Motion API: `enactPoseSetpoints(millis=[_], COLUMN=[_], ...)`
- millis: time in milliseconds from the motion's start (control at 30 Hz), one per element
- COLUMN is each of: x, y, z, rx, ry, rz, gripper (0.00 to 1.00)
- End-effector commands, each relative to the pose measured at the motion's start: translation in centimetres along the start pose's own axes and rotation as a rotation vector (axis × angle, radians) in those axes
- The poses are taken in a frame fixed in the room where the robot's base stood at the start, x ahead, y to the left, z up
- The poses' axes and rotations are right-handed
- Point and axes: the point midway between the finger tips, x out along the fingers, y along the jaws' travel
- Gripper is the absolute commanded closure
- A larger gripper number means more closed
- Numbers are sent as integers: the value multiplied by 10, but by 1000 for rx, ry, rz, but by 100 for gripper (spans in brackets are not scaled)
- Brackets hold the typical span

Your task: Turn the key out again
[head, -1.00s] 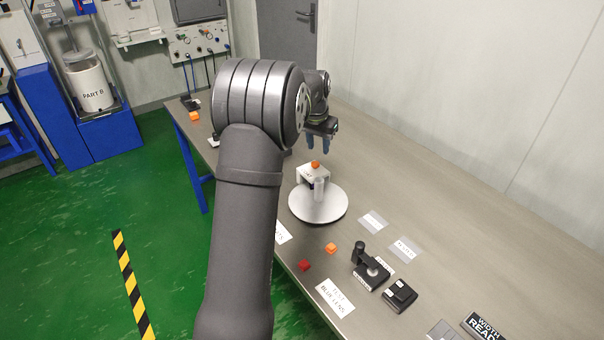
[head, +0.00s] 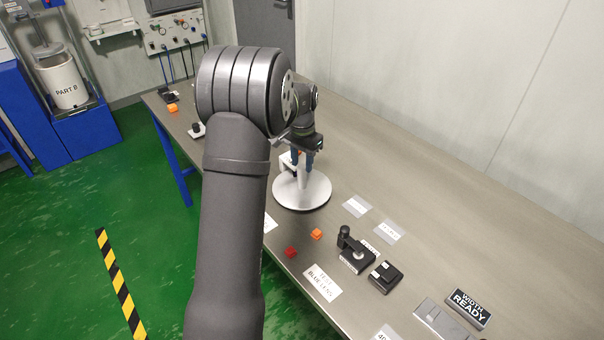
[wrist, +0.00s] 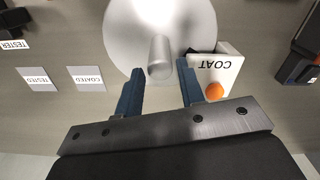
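A white block marked COAT (wrist: 221,72) with an orange knob (wrist: 214,91) sits over the edge of a round pale plate (wrist: 125,35) in the wrist view. A short grey post (wrist: 160,57) stands on the plate. My gripper (wrist: 160,70) is open, its two blue fingers apart and empty; the right finger is close beside the COAT block, and I cannot tell if they touch. In the head view my gripper (head: 302,162) points down over the far part of the plate (head: 302,192) and partly hides the block and knob. No part is labelled as a key.
Flat labels lie right of the plate.

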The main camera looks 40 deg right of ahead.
Motion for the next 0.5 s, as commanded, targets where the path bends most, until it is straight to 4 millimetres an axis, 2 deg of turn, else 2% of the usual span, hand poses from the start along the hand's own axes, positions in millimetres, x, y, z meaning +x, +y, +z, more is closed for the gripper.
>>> enactPoseSetpoints(millis=[100, 200, 500], x=[24, 37, 51], y=[0, 0, 0], z=[1, 0, 0], rx=[0, 0, 0], ry=[-3, -2, 1], rz=[1, 0, -1], gripper=[65, 65, 65])
